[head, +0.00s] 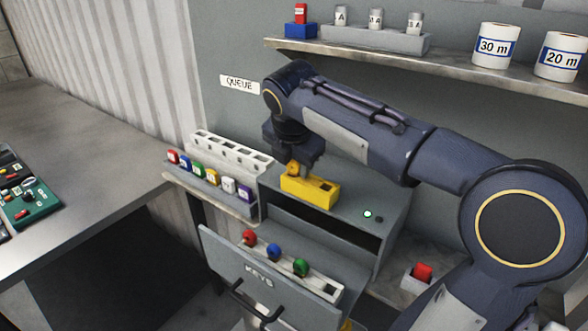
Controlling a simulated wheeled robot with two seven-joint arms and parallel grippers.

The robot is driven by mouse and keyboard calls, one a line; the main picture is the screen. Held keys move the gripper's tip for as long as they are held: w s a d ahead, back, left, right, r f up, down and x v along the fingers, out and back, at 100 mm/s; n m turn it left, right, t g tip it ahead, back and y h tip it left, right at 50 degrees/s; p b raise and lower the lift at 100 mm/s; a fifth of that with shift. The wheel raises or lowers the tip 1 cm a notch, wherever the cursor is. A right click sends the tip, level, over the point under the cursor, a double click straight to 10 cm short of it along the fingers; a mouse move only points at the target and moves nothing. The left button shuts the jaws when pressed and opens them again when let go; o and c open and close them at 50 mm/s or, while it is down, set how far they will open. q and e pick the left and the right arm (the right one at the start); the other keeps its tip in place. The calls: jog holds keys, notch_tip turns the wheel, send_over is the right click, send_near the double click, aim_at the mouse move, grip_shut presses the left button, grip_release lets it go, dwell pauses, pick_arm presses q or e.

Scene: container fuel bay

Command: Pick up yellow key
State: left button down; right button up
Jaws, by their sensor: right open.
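The yellow key (293,169) has a round orange-yellow head and stands at the left end of a yellow block (318,193) on top of the grey cabinet. My right gripper (298,168) points down at the key's head, with its fingers right beside it. The gripper is open; the fingers partly hide the key, and I cannot tell whether they touch it. My left gripper is not in view.
Below, an open drawer marked KEYS (258,270) holds red, blue and green keys in a pale rack with an empty dark slot at its right end. A shelf (440,68) with rolls hangs above. Coloured tags (212,175) stand left of the cabinet.

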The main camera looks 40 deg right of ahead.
jog(key=shift+c, duration=0.4)
jog(key=c, duration=0.6)
jog(key=shift+c, duration=0.2)
jog(key=shift+r, duration=0.1)
